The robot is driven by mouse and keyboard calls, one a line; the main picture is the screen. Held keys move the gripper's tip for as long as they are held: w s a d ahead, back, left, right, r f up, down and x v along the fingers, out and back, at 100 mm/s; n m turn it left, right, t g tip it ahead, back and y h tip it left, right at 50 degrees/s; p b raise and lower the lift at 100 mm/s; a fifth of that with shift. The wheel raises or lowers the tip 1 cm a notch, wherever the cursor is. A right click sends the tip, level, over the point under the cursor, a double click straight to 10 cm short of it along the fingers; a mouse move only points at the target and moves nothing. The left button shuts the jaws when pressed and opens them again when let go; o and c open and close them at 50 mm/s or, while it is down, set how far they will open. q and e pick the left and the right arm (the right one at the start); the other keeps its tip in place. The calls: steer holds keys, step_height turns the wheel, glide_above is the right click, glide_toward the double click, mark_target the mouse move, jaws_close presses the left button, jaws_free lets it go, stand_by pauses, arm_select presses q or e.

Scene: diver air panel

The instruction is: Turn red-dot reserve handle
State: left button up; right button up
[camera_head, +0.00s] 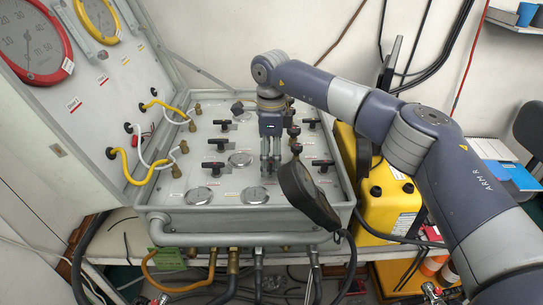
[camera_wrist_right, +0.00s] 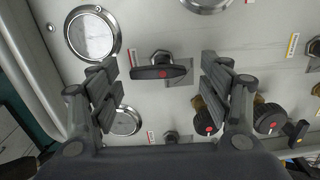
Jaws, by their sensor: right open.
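My right gripper (camera_head: 269,172) points down at the grey valve panel (camera_head: 225,172) in the head view. In the right wrist view my right gripper (camera_wrist_right: 160,80) is open, one finger on each side of a black bar handle (camera_wrist_right: 160,73) with a red dot at its middle. The handle lies across the picture, with a gap between each end and the fingers. Nothing is held. I cannot pick out this handle in the head view, where the gripper covers part of the panel. My left gripper is not in view.
Two round black knobs with red dots (camera_wrist_right: 205,124) (camera_wrist_right: 268,119) sit close to the right finger. Several other black handles (camera_head: 217,145) and round dials (camera_head: 199,196) are nearby. A yellow case (camera_head: 385,190) stands right.

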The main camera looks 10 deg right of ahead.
mark_target(271, 163)
step_height(271, 163, up, 12)
stand_by(0.4)
steer(key=shift+w, duration=0.1)
